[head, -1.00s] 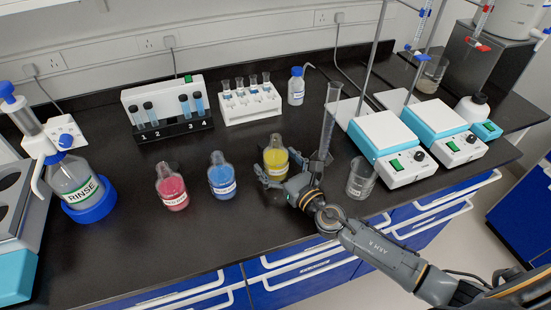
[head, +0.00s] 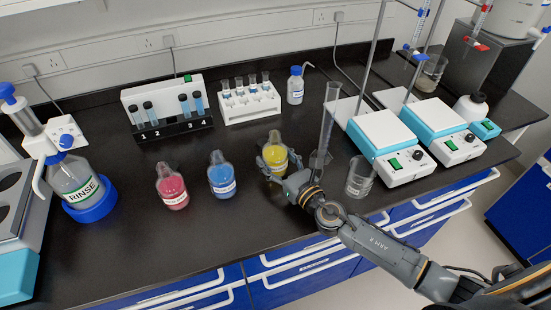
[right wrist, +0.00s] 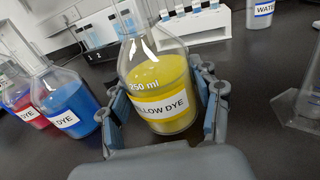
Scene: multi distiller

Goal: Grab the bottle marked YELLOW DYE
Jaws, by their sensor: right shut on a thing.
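The YELLOW DYE bottle (head: 275,155), a clear flask with yellow liquid and a white label, is on the black bench in the head view. Its label shows in the right wrist view, where the bottle (right wrist: 160,85) fills the middle, slightly tilted in the picture. My right gripper (head: 273,166) is shut on the lower part of the bottle, one finger on each side; the fingers also show in the right wrist view (right wrist: 162,108). Whether the base touches the bench is hard to tell. My left gripper is out of view.
A blue dye bottle (head: 221,176) and a red dye bottle (head: 172,187) stand to the left. A graduated cylinder (head: 325,125) and a beaker (head: 359,178) stand close on the right. Behind is a white tube rack (head: 250,104). Bare bench lies in front of the bottles.

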